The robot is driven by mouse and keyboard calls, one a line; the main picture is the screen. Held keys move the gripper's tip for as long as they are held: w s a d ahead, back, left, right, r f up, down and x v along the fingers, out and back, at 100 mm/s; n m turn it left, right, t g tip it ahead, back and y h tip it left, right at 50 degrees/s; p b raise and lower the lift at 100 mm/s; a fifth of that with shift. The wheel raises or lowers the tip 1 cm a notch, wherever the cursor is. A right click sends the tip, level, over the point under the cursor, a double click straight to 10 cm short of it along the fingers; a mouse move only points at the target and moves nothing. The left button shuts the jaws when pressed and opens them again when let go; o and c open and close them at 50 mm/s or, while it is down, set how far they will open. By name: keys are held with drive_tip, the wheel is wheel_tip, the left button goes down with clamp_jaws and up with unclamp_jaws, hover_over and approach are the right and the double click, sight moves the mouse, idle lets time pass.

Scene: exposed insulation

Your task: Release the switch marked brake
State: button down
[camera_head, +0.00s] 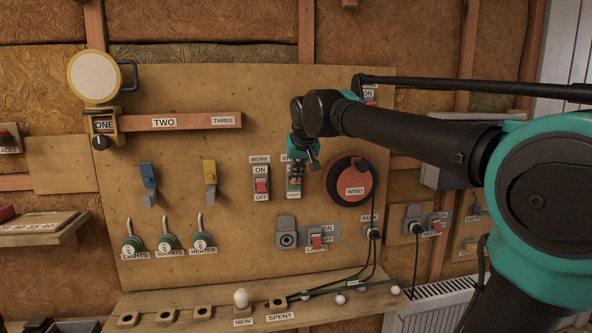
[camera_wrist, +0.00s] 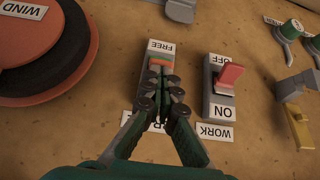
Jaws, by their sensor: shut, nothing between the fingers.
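The brake switch (camera_head: 294,188) is on the wooden board, right of the work switch. My gripper (camera_head: 298,170) is in front of it and hides its upper part and most of the label starting "BR". In the wrist view, turned upside down, the brake switch (camera_wrist: 158,57) has a grey housing, an orange-red rocker and a label (camera_wrist: 161,46) reading FREE at one end. My gripper (camera_wrist: 161,72) is shut and empty, its tips over the rocker area. I cannot tell whether they touch it. A label at the other end is mostly hidden by the fingers.
The work switch (camera_head: 261,186), with a red rocker, is close on the left. The round red WIND reel (camera_head: 348,181) is close on the right. Blue (camera_head: 148,177) and yellow (camera_head: 209,172) levers are further left. A wooden shelf (camera_head: 210,300) runs below.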

drive_tip(key=f+t, duration=0.1)
drive_tip(key=t, duration=0.1)
drive_tip(key=s+f+t+y, duration=0.1)
drive_tip(key=t, duration=0.2)
drive_tip(key=shift+s+d+f, duration=0.1)
drive_tip(key=shift+d+f, duration=0.05)
drive_tip(key=shift+f, duration=0.05)
drive_tip(key=shift+r, duration=0.15)
drive_tip(key=shift+r, duration=0.65)
